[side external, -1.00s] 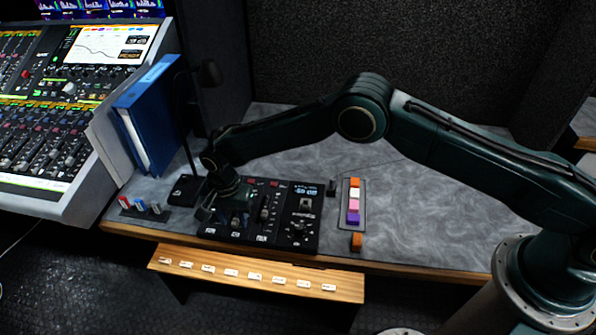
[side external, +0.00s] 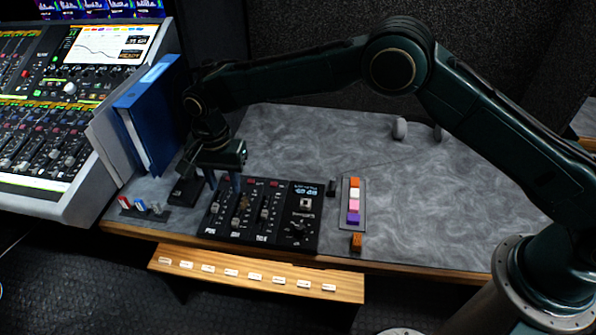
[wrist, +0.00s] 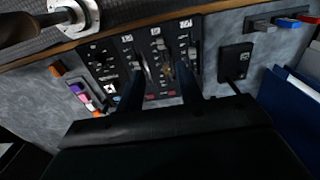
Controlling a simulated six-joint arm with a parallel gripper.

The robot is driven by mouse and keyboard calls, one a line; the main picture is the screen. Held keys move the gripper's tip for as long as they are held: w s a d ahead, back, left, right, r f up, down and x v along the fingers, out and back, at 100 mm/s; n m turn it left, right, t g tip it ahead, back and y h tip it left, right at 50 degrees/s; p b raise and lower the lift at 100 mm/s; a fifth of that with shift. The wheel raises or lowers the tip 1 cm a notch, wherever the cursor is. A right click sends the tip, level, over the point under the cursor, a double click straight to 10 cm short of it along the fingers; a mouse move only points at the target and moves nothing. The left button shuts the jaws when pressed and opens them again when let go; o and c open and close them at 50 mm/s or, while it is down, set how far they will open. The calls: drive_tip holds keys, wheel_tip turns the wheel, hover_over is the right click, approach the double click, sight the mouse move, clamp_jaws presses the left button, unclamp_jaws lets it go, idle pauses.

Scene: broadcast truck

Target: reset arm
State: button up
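My gripper (side external: 225,188) hangs above the left part of a black control panel (side external: 287,232) with several faders, fingers pointing down. In the wrist view its two fingers (wrist: 160,84) are spread apart with nothing held between them, so it is open. The panel also shows in the wrist view (wrist: 105,62), ahead of the fingertips. My arm is raised and bent over the grey desk.
A strip of coloured blocks (side external: 354,202) lies right of the panel, with an orange block (side external: 356,242) below it. Blue binder (side external: 155,115) and mixing console (side external: 62,100) stand left. A wooden ledge (side external: 255,275) runs in front. The desk's right side (side external: 430,220) is clear.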

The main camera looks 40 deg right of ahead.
drive_tip(key=shift+r, duration=0.25)
drive_tip(key=s+d+r+n+t, duration=0.15)
drive_tip(key=s+d+r, duration=0.35)
drive_tip(key=d+r, duration=0.6)
drive_tip(key=s+d+r+n+t, duration=0.1)
drive_tip(key=s+d+r+n, duration=0.2)
drive_tip(key=s+d+r, duration=0.7)
drive_tip(key=s+d+r+n+t, duration=0.2)
drive_tip(key=s+d+r, duration=0.5)
drive_tip(key=s, duration=0.1)
drive_tip(key=s+d+f+n+t, duration=0.1)
drive_tip(key=s+d+f, duration=0.3)
drive_tip(key=s, duration=0.8)
drive_tip(key=shift+d+n, duration=0.2)
drive_tip(key=shift+n, duration=0.55)
drive_tip(key=shift+o, duration=0.2)
drive_tip(key=shift+w+f, duration=0.1)
